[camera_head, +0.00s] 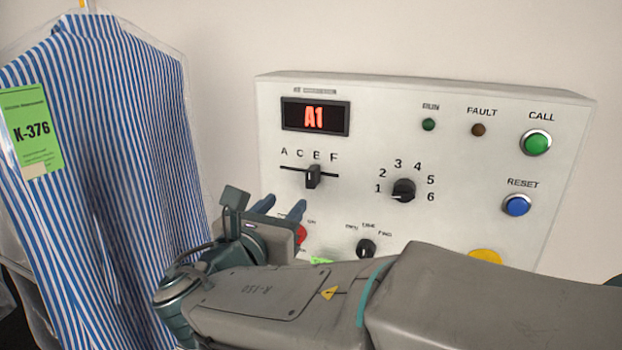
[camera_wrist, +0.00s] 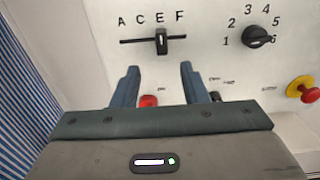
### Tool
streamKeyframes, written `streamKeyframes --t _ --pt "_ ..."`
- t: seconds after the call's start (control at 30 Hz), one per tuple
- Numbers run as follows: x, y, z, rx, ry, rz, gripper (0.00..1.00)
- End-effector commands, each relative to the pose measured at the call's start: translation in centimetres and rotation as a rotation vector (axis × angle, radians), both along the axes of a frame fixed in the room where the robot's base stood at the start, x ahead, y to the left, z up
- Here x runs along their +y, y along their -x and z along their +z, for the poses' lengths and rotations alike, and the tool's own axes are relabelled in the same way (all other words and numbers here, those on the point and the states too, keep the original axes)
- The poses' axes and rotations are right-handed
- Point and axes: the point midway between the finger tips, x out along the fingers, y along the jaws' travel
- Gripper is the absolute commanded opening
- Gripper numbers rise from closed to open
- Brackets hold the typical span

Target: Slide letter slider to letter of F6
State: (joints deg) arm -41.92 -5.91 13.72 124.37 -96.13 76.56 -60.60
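The letter slider (camera_head: 313,177) is a black knob on a horizontal slot below the letters A, C, E and F. In the wrist view the slider (camera_wrist: 162,41) sits under E, one letter left of F. The red display (camera_head: 315,117) reads A1. My gripper (camera_head: 281,207) is below the slider in the head view. In the wrist view my gripper (camera_wrist: 158,80) is open, its two blue-grey fingers spread wide below the slider. Nothing is between the fingertips, and they look apart from the knob.
A number dial (camera_head: 403,190) marked 1 to 6 is right of the slider. A red switch (camera_head: 301,234), black knob (camera_head: 366,248), green CALL (camera_head: 536,143) and blue RESET (camera_head: 516,205) buttons share the panel. A bagged striped shirt (camera_head: 110,130) hangs at left.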

Motion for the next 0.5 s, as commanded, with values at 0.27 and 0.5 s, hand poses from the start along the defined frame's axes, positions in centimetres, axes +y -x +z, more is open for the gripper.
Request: streamKeyframes --t 0.27,0.5 --pt "-2.2 -5.4 0.0 0.003 -0.001 -0.008 0.40" --pt "-3.7 -9.6 0.0 0.004 -0.001 -0.007 0.40"
